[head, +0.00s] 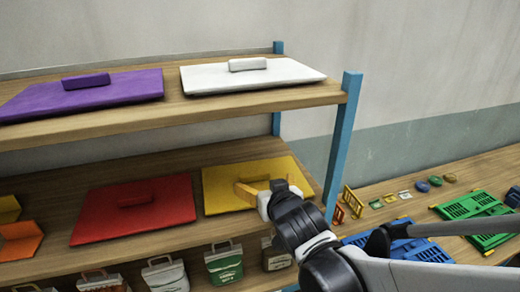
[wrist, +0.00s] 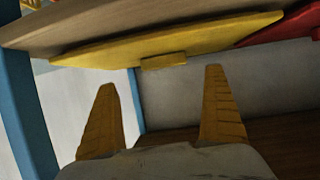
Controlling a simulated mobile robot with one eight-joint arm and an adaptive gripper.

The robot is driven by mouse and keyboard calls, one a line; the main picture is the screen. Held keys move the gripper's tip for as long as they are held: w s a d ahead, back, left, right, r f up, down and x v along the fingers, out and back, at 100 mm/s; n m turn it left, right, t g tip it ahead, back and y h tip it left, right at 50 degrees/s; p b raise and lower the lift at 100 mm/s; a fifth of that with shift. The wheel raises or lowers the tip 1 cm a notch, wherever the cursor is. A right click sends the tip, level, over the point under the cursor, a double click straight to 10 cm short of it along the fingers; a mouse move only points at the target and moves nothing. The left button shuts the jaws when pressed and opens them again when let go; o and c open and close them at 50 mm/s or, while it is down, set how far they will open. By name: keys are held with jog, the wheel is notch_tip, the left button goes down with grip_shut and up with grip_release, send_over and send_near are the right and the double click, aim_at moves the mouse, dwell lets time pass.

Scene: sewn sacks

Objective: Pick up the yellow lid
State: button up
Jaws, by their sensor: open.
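The yellow lid (head: 228,198) is a flat rectangular panel lying on the lower shelf, at the right end. My gripper (head: 246,188), with orange-yellow fingers, is in front of and over this lid and hides part of it, including most of its handle. In the wrist view, which looks upside down, the yellow lid (wrist: 105,58) lies against the shelf board with its small block handle (wrist: 163,62) showing. The two fingers of my gripper (wrist: 160,78) are spread apart and empty. The handle lines up with the gap, just beyond the tips; I see no contact.
A red lid (head: 120,215) lies left of the yellow one. Purple (head: 120,91) and white (head: 215,80) lids lie on the upper shelf above. A blue post (head: 342,135) stands close on the right. Several bags sit below; a side table holds crates (head: 480,213).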

aim_at(255, 176)
jog(key=x, duration=0.3)
jog(key=shift+w+a+f, duration=0.2)
jog(key=shift+a+f, duration=0.05)
jog(key=shift+a, duration=0.05)
jog(key=x, duration=0.6)
jog(key=shift+a+r, duration=0.1)
jog(key=shift+a, duration=0.05)
jog(key=shift+s+r, duration=0.1)
jog(key=shift+s, duration=0.1)
jog(key=c, duration=1.3)
